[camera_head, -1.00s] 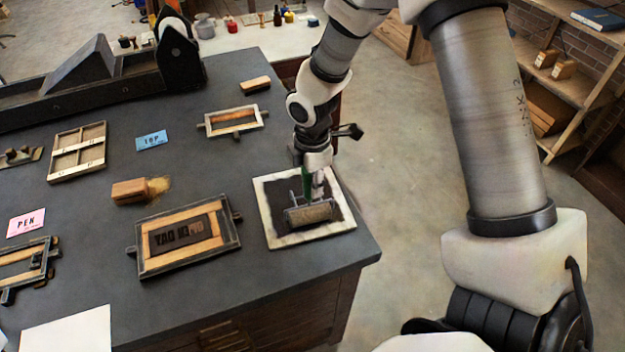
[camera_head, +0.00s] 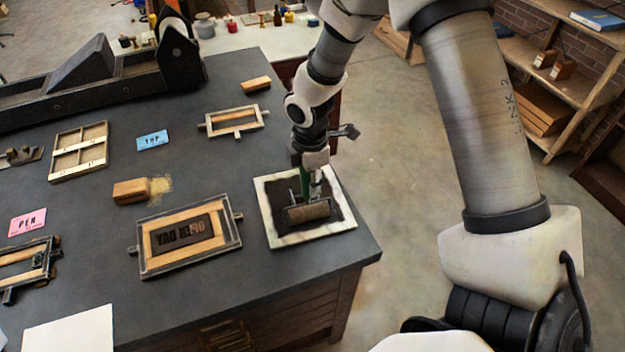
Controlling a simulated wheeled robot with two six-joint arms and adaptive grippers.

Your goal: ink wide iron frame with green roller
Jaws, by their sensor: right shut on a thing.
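The wide iron frame (camera_head: 236,243) lies flat on the dark table, left of the ink slab, with a wooden surround and a dark type block (camera_head: 183,238) inside it. The green-handled roller (camera_head: 308,212) rests on the black inked area of the pale-edged slab (camera_head: 300,237). My right gripper (camera_head: 311,168) points down over the slab and is shut on the roller's green handle, which its fingers partly hide. My left gripper is out of view.
A wooden brush (camera_head: 140,190) lies behind the wide frame. A smaller frame (camera_head: 234,121) lies behind the slab. Pink (camera_head: 27,223) and blue (camera_head: 152,140) cards and another frame (camera_head: 25,268) lie to the left. The table's right edge is close beside the slab.

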